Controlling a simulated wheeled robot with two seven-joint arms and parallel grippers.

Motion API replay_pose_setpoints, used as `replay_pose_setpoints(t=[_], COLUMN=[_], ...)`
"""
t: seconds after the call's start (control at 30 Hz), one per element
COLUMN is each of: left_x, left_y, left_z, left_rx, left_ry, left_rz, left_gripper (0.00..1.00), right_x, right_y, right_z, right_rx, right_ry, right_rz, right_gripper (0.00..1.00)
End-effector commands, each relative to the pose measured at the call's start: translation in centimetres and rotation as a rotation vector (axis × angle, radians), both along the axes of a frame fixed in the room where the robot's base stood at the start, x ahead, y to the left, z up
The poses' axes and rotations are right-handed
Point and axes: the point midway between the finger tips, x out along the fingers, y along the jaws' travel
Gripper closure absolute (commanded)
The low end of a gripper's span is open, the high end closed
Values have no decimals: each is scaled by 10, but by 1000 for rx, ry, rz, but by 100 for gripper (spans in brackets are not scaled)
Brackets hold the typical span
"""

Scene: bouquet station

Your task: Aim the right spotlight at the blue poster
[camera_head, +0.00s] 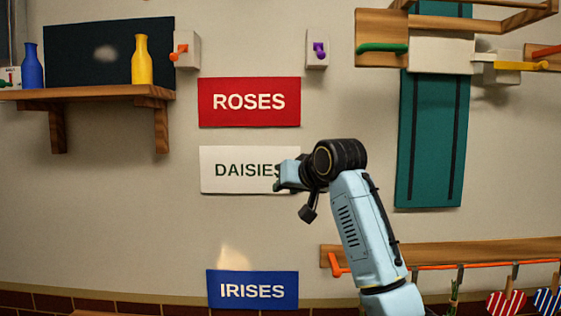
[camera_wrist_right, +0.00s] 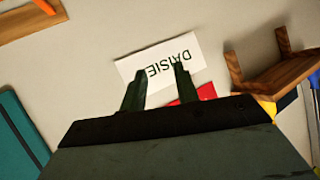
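The blue poster (camera_head: 252,290), marked IRISES, is low on the wall in the head view. A pale patch of light (camera_head: 236,257) lies on the wall just above it. No spotlight body is clearly visible. Grey wall boxes carry an orange lever (camera_head: 180,51) and a purple lever (camera_head: 319,50); I cannot tell what they work. My right gripper (camera_head: 283,176) is in front of the right edge of the white DAISIES poster (camera_head: 235,170). In the wrist view, its fingers (camera_wrist_right: 158,80) are apart with nothing between them. My left gripper is out of view.
The red ROSES poster (camera_head: 249,102) hangs above. A shelf (camera_head: 90,93) at upper left holds a blue bottle (camera_head: 32,67) and a yellow bottle (camera_head: 142,62). A wooden rail (camera_head: 470,251) is at lower right, and a teal panel (camera_head: 430,140) hangs at right.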

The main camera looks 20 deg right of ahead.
Motion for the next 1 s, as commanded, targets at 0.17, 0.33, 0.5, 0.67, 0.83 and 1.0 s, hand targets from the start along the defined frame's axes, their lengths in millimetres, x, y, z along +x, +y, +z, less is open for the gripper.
replay_pose_setpoints(t=[0.17, 0.33, 0.5, 0.67, 0.83, 1.0], left_x=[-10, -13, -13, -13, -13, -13], left_y=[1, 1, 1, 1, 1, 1], left_z=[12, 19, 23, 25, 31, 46], left_rx=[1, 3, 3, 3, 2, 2], left_ry=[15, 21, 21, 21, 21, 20], left_rz=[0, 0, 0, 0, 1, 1], left_gripper=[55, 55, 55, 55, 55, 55], right_x=[-62, -147, -211, -241, -234, -203], right_y=[6, 11, 13, 14, 18, 27], right_z=[192, 319, 383, 407, 412, 413], right_rx=[36, 49, 51, 50, 49, 50], right_ry=[-188, -329, -413, -448, -452, -450], right_rz=[31, 64, 82, 90, 92, 92], right_gripper=[69, 69, 69, 69, 69, 69])
